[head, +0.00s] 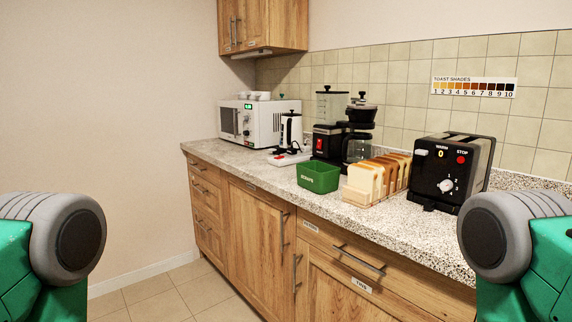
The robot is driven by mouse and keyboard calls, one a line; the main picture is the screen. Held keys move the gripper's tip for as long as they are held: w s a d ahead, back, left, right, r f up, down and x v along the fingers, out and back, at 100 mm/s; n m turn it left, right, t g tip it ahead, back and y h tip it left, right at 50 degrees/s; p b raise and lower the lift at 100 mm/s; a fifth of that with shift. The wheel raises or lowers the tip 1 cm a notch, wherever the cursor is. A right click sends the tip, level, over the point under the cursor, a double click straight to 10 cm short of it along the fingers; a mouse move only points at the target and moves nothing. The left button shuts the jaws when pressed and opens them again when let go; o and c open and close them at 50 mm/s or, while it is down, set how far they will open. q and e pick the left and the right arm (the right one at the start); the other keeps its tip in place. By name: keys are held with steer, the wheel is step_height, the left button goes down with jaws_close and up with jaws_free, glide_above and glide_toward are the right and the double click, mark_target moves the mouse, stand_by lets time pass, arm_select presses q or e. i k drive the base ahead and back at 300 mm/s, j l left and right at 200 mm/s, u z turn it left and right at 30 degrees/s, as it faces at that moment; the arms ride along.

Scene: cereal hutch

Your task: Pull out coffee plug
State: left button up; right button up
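A black coffee maker (360,128) with a glass carafe stands on the speckled counter, in front of the tiled wall. A white power strip (290,158) with a red part lies on the counter to its left. Dark shapes on or beside the strip are too small to tell as plugs, and I cannot tell which belongs to the coffee maker. Neither of my grippers is in view. Only rounded grey and green parts of my arms show at the lower left and lower right.
A microwave (260,122), a white-and-black kettle-like appliance (291,130) and a blender (329,125) stand near the strip. A green bin (318,177), a bread rack (370,190) and a black toaster (451,172) stand nearer. Wooden cabinets (255,230) are below; floor (170,295) is clear.

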mark_target(291, 150)
steer(key=i+j+z, duration=0.2)
steer(key=i+j, duration=0.15)
steer(key=j, duration=0.15)
steer(key=i+j+z, duration=0.1)
steer(key=z, duration=0.6)
steer(key=i+j+z, duration=0.25)
steer(key=j, duration=0.5)
steer(key=j+z, duration=0.25)
steer(key=j, duration=0.45)
steer(key=i+j+z, duration=0.1)
steer(key=j+z, duration=0.15)
steer(key=j, duration=1.6)
steer(key=i, duration=0.05)
